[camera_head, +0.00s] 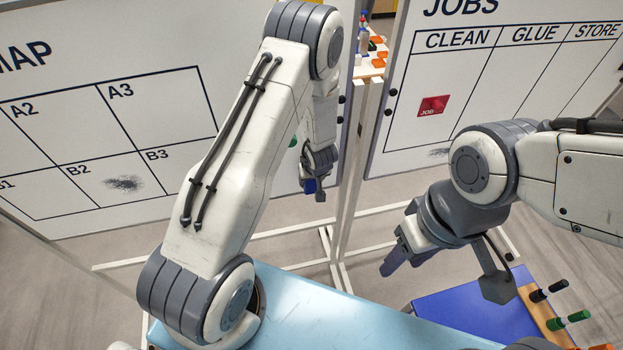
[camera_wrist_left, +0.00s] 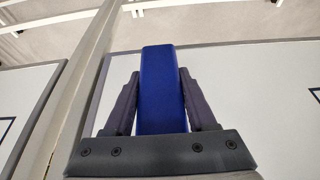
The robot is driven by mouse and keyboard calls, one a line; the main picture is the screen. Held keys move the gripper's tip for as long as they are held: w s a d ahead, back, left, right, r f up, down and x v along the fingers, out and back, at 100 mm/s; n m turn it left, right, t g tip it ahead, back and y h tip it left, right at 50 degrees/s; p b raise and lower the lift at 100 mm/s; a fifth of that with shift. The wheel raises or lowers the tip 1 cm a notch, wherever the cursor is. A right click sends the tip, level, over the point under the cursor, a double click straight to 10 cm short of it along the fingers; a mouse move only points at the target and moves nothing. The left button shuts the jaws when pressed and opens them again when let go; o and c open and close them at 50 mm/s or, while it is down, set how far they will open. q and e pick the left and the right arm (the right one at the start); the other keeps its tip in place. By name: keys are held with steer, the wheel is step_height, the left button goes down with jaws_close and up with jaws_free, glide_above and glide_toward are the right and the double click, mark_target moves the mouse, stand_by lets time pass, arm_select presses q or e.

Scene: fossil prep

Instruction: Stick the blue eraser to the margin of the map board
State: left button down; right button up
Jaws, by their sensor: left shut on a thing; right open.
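The map board (camera_head: 190,45) stands at the left, white with a black grid of labelled cells and a plain margin right of the grid. My left gripper (camera_head: 316,186) is near the board's right edge, and my left arm hides part of that margin. It is shut on the blue eraser (camera_head: 309,186), which shows upright between both fingers in the left wrist view (camera_wrist_left: 161,88). White board surface lies behind the eraser there; I cannot tell whether they touch. My right gripper (camera_head: 394,258) is open and empty, low in front of the jobs board.
The jobs board (camera_head: 500,95) stands at the right with a red card (camera_head: 433,105). A dark smudge (camera_head: 124,184) marks cell B2. A post (camera_head: 355,170) stands between the boards.

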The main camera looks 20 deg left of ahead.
arm_select(q)
steer(key=c, duration=1)
jaws_free()
steer(key=shift+c, duration=0.6)
steer(key=shift+w+a+p, duration=0.45)
steer(key=shift+w+p, duration=0.25)
steer(key=o, duration=1)
